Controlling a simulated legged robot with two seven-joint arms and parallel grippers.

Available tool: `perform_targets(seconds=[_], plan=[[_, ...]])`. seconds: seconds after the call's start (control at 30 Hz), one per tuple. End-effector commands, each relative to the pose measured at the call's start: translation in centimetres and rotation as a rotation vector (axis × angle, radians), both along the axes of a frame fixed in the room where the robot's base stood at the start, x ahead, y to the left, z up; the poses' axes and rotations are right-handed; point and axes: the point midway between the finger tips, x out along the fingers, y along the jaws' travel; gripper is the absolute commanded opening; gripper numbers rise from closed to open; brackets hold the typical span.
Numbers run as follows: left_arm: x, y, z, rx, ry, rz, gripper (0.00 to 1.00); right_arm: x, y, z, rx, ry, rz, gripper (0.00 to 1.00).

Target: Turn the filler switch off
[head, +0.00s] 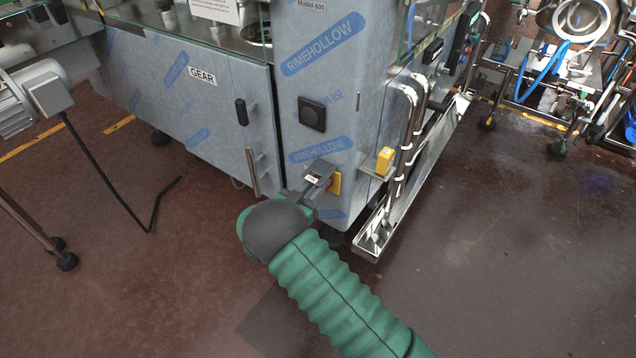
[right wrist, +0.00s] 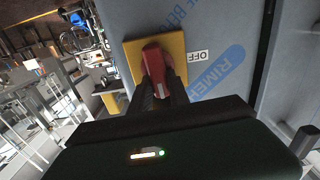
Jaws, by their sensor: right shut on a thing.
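The filler switch has a red handle (right wrist: 153,62) on a yellow plate (right wrist: 176,44), seen in the right wrist view. A white OFF label (right wrist: 198,56) is on the panel right of the plate. The handle runs roughly up and down in that picture, not toward the label. My right gripper (right wrist: 160,88) is shut on the handle, one dark finger at each side. In the head view the yellow plate (head: 336,184) shows low on the machine's corner; my right gripper (head: 308,193) reaches it, and the red handle is hidden there. My left gripper is out of view.
The film-wrapped filler cabinet (head: 340,90) fills the upper middle. A yellow box (head: 384,160), bent steel pipes (head: 412,120) and a steel tray (head: 375,236) are close on the right. The floor (head: 500,260) at right front is clear.

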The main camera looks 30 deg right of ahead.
Motion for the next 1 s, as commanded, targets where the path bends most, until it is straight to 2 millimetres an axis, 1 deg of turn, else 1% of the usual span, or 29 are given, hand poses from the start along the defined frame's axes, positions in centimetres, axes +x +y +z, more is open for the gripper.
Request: perform_targets(seconds=[0.03,0.27,0.5,0.7,1.0], plan=[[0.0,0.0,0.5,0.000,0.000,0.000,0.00,0.1,0.2,0.2,-0.005,0.016,0.003,0.00],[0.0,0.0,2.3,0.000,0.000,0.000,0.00,0.4,0.3,0.4,-0.062,0.153,0.004,0.00],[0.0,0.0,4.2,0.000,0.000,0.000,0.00,0.8,0.5,0.2,-0.145,0.355,0.006,0.00],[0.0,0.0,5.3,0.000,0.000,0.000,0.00,1.1,0.6,-0.1,-0.220,0.531,0.007,0.00],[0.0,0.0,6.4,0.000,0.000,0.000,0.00,1.5,0.8,-0.5,-0.329,0.792,0.009,0.00]])
